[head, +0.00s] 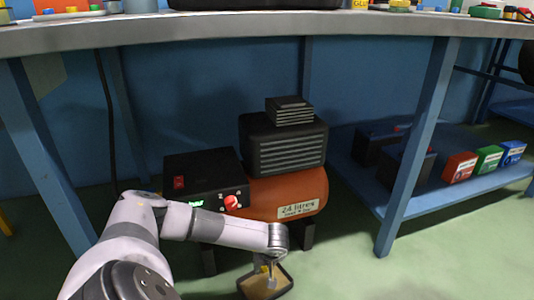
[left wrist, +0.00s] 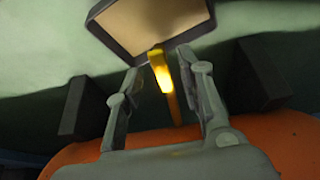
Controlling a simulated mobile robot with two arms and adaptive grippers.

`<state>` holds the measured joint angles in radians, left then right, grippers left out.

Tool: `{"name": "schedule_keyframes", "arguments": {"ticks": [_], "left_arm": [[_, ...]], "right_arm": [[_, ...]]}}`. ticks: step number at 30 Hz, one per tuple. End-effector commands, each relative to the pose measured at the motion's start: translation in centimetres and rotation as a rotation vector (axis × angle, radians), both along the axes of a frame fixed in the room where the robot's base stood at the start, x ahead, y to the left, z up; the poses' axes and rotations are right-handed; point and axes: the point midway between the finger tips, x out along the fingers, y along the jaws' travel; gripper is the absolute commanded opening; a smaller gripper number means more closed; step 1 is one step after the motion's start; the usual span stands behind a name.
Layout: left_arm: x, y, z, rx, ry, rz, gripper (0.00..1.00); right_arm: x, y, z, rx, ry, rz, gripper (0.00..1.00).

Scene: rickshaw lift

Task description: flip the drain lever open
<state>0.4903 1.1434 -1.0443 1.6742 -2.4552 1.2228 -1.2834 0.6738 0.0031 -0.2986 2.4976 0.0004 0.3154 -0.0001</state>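The compressor's orange tank (head: 290,192) stands on the floor under the bench, and its underside fills the bottom of the left wrist view (left wrist: 285,140). A yellow drain lever (left wrist: 162,74) sticks out from the tank and has a bright patch on it. My left gripper (left wrist: 158,62) is open, with one finger on each side of the lever and visible gaps between. In the head view the left gripper (head: 270,272) is small, low beside the tank, and partly hides the lever. My right gripper is not in view.
A dark-rimmed tray (head: 283,291) with a tan inside lies on the floor below the tank. A black control box (head: 205,172) with a red knob adjoins the tank. Blue bench legs (head: 418,150) stand on both sides. A low shelf (head: 400,204) holds several boxes on the right.

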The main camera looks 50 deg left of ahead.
Motion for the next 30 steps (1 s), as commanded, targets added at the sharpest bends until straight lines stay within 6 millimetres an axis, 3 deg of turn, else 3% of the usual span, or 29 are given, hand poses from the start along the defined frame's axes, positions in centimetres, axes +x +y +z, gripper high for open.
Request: {"name": "schedule_keyframes", "arguments": {"ticks": [9,15,30], "left_arm": [[-0.9,-2.3,6.2,0.0,-0.003,-0.002,0.35],[-1.4,-3.4,9.0,-0.001,-0.002,-0.001,0.35],[-1.6,-3.8,9.9,0.0,0.0,-0.001,0.35]], "right_arm": [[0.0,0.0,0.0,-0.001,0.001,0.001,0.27],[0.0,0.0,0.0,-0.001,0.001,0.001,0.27],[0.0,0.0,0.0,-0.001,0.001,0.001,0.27]]}}
